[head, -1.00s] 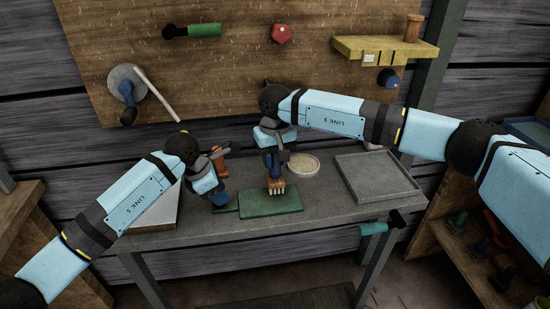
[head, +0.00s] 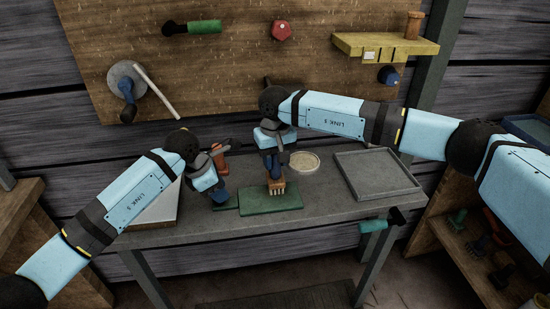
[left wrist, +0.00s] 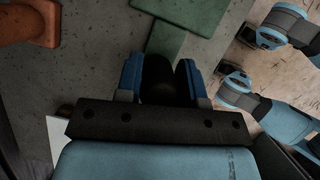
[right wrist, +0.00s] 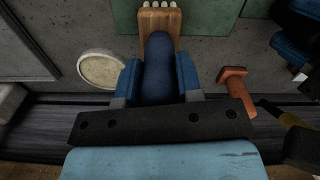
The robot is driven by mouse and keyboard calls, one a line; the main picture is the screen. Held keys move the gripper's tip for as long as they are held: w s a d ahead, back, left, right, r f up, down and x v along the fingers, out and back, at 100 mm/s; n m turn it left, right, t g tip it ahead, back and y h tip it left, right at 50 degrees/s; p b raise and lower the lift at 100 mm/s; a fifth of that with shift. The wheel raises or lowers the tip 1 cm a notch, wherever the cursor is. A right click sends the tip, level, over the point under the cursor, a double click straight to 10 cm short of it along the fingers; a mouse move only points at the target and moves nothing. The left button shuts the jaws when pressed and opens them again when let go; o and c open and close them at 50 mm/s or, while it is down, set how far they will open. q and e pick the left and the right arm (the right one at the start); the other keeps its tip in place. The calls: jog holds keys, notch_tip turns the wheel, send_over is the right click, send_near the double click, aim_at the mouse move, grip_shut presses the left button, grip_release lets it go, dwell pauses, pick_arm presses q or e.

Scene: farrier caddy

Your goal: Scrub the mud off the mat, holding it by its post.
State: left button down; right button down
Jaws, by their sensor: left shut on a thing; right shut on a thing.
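The green mat (head: 285,199) lies flat on the grey bench, with a narrower green tab (left wrist: 163,40) at its left end. My left gripper (head: 218,197) is shut on a dark upright post (left wrist: 158,78) at that tab. My right gripper (head: 271,160) is shut on the blue handle of a wooden brush (head: 277,184). The brush's pale bristles point down at the back middle of the mat, seemingly touching it. The brush head also shows in the right wrist view (right wrist: 160,20). I cannot make out any mud on the mat.
An orange stand (right wrist: 236,88) is behind the mat, near my left gripper. A round pale dish (head: 304,162) and a grey tray (head: 376,174) are to the right. A teal-handled tool (head: 372,226) is at the front edge.

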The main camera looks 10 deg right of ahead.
pick_arm(q)
jog(key=shift+f, duration=0.15)
pick_arm(e)
jog(key=shift+s+r, duration=0.1)
jog(key=shift+s, duration=0.95)
jog(key=shift+w, duration=0.15)
jog(key=shift+w, duration=1.05)
jog(key=shift+s, duration=1.2)
jog(key=shift+w, duration=0.1)
jog(key=shift+w, duration=1.1)
